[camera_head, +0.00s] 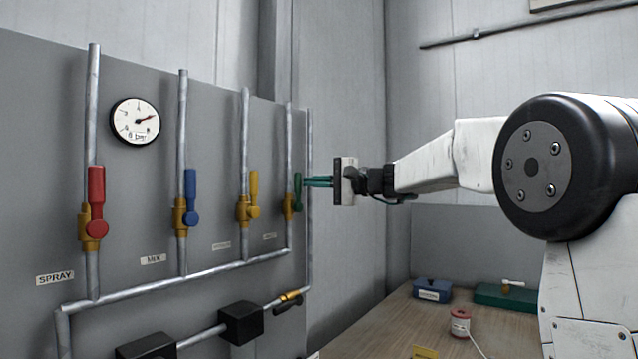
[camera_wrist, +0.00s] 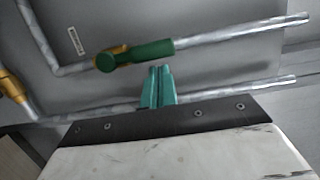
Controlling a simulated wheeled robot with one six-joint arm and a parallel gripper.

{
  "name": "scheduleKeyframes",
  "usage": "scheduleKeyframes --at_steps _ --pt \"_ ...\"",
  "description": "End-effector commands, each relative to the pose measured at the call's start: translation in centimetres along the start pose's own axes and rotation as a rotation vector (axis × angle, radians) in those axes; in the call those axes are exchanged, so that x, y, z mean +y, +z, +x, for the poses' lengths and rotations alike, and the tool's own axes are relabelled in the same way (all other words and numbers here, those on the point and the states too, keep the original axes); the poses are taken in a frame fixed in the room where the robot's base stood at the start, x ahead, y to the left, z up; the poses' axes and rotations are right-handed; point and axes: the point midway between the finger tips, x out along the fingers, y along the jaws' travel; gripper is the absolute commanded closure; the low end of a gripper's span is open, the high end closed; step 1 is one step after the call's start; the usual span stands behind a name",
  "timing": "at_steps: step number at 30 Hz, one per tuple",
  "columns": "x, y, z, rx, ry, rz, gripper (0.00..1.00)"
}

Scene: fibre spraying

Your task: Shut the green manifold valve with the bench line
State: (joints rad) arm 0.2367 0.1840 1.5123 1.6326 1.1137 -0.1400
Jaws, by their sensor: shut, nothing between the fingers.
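The green valve (camera_head: 298,192) is the rightmost of the row on the grey panel. Its handle points up, in line with its vertical pipe. In the wrist view the green handle (camera_wrist: 140,53) lies along its pipe, with a brass body behind it. My gripper (camera_head: 308,182) has teal fingers and is shut and empty, just right of the green handle. In the wrist view the fingertips (camera_wrist: 160,68) sit close beside the handle; I cannot tell whether they touch it. The label by the green valve (camera_head: 270,237) is too small to read.
Red (camera_head: 95,190), blue (camera_head: 190,190) and yellow (camera_head: 254,188) valve handles also point up. A gauge (camera_head: 135,121) hangs above. Another vertical pipe (camera_head: 309,240) runs just right of the green valve. A bench (camera_head: 385,318) at lower right carries a blue box (camera_head: 432,290) and a red spool (camera_head: 460,323).

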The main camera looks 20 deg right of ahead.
Motion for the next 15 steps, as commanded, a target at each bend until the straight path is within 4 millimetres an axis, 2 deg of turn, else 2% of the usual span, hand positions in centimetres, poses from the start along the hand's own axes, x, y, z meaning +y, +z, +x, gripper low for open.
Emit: scheduleKeyframes --at_steps 15 --pt "-0.22 0.38 0.11 -0.001 0.012 -0.051 1.00"
